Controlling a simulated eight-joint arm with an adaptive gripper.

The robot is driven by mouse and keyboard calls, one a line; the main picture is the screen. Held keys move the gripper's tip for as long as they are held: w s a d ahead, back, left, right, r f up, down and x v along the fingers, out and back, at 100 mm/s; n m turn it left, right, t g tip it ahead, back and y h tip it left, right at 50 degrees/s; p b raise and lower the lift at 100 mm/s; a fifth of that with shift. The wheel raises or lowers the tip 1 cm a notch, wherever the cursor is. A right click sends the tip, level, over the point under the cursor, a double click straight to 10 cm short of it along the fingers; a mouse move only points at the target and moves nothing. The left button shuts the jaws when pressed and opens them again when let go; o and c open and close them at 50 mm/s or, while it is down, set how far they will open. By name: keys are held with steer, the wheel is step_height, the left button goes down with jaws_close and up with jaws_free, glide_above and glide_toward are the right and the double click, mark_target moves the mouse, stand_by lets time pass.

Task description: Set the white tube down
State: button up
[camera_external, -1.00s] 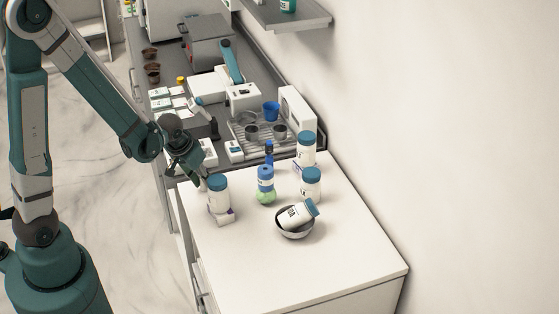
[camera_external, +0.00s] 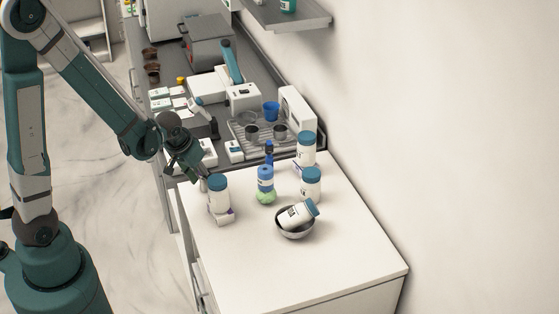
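My gripper (camera_external: 196,170) is at the left edge of the white counter, just behind and left of a white blue-capped bottle (camera_external: 218,195). Its fingers are small and dark here, and I cannot tell whether they are open or shut or hold anything. I cannot clearly make out a white tube at the fingers. The nearby bottle stands upright, with a small white and purple box (camera_external: 224,217) at its foot.
Two more white blue-capped bottles stand upright, one at the back (camera_external: 306,150) and one nearer (camera_external: 311,186). Another bottle (camera_external: 297,213) lies tilted in a metal bowl (camera_external: 295,234). A blue bottle on a green base (camera_external: 265,182) stands mid-counter. The counter's front (camera_external: 310,265) is clear.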

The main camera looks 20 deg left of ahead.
steer(key=p+v, duration=0.1)
steer(key=v, duration=1)
stand_by(0.5)
steer(key=shift+a, duration=0.1)
stand_by(0.5)
steer(key=s+a+r+n+t, duration=0.1)
steer(key=s+a+r, duration=0.4)
steer(key=a+r, duration=0.2)
steer(key=s+a+r+n+t, duration=0.1)
steer(key=s+a+r, duration=0.4)
steer(key=a+r, duration=0.3)
steer(key=a, duration=0.3)
steer(key=shift+s+a+t+y, duration=0.2)
steer(key=shift+s+t+y, duration=0.1)
steer(key=shift+y, duration=0.1)
